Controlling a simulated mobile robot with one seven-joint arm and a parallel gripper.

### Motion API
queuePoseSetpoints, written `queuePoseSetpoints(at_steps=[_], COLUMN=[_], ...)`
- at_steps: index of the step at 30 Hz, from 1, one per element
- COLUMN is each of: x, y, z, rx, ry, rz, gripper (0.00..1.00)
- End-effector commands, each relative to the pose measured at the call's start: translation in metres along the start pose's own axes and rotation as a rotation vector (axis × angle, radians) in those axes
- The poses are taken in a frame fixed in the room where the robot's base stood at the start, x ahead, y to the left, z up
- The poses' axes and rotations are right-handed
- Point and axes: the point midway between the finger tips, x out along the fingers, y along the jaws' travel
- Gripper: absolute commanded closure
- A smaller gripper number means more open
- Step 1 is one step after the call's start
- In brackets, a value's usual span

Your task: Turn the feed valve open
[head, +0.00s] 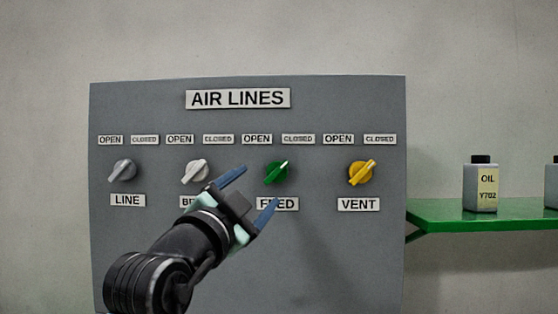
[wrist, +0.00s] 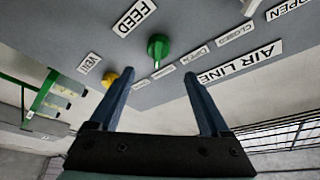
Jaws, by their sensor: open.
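The feed valve is a green knob (head: 277,173) on the grey AIR LINES panel (head: 340,265), above the FEED label (head: 290,204). Its pale-tipped handle points up and right, toward the CLOSED tag (head: 298,139) and away from the OPEN tag (head: 257,139). My gripper (head: 258,187) is open and empty, lower left of the green knob in the head view. In the wrist view the green knob (wrist: 158,48) shows beyond the gap between the blue fingertips (wrist: 160,75), apart from both. One finger partly covers the FEED label in the head view.
A grey LINE knob (head: 122,170) and a white knob (head: 195,172) with a partly hidden label are to the left. The yellow VENT knob (head: 361,173) is to the right. A green shelf (head: 450,215) with an oil can (head: 481,187) stands right of the panel.

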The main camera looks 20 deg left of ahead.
Motion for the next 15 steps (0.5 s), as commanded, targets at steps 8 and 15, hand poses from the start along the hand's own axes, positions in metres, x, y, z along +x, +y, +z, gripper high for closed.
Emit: queuePoseSetpoints(at_steps=[8, 15], x=[0.053, 0.083], y=[-0.003, -0.001], z=[-0.005, -0.004], rx=[0.0, -0.001], ry=[0.0, 0.002], rz=[0.002, 0.002], gripper=[0.2, 0.2])
